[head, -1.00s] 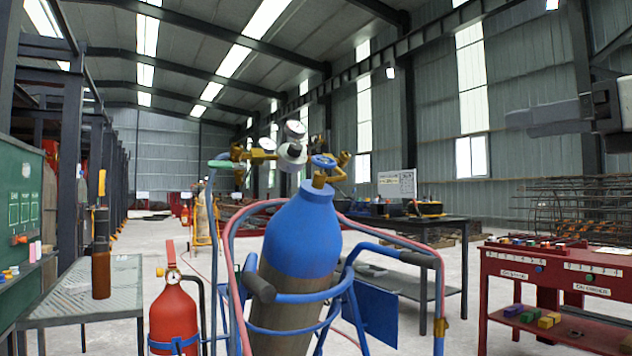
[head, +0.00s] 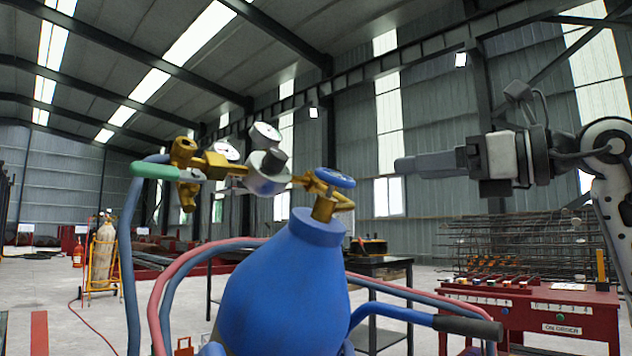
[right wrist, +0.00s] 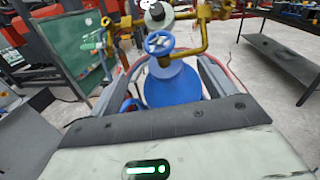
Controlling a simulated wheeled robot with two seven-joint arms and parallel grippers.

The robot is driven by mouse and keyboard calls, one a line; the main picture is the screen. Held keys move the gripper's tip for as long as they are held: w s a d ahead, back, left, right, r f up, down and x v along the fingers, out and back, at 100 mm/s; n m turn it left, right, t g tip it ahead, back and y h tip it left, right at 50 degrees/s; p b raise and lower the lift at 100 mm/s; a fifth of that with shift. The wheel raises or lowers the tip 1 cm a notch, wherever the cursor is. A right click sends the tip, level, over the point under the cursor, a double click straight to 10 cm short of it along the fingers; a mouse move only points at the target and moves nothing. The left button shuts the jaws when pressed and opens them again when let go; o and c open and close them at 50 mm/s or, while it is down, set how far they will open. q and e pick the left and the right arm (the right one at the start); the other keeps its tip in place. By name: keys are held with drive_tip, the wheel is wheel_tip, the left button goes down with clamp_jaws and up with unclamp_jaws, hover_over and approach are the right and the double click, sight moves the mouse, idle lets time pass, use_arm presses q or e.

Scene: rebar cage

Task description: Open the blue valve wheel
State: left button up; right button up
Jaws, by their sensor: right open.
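The blue valve wheel (head: 335,178) sits on the brass valve at the top of the blue gas cylinder (head: 285,285). It also shows in the right wrist view (right wrist: 159,42), beyond and between my fingers. Brass fittings and round gauges (head: 265,165) are joined to the valve on its left. My right gripper (head: 400,165) is open and empty. It points left toward the wheel at nearly the wheel's height, and a gap shows between them in the head view. My left gripper is not in view.
Red and blue-grey hoses (head: 165,290) loop around the cylinder. A cart handle with a dark grip (head: 468,326) sticks out at right. A red workbench (head: 540,310) and a dark table (head: 375,268) stand behind. A green board (right wrist: 75,48) shows at left in the right wrist view.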

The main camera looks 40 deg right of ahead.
drive_tip(key=p, duration=0.3)
approach(343, 178)
drive_tip(key=w, duration=0.3)
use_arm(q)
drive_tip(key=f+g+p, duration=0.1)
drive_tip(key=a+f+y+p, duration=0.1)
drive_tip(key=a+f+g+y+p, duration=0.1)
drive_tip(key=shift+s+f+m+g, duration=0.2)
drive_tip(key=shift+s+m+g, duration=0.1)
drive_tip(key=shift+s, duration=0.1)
use_arm(e)
drive_tip(key=x, duration=0.8)
drive_tip(key=shift+w+a+r, duration=0.1)
drive_tip(key=shift+w+a, duration=0.05)
drive_tip(key=shift+a, duration=0.25)
drive_tip(key=c, duration=1)
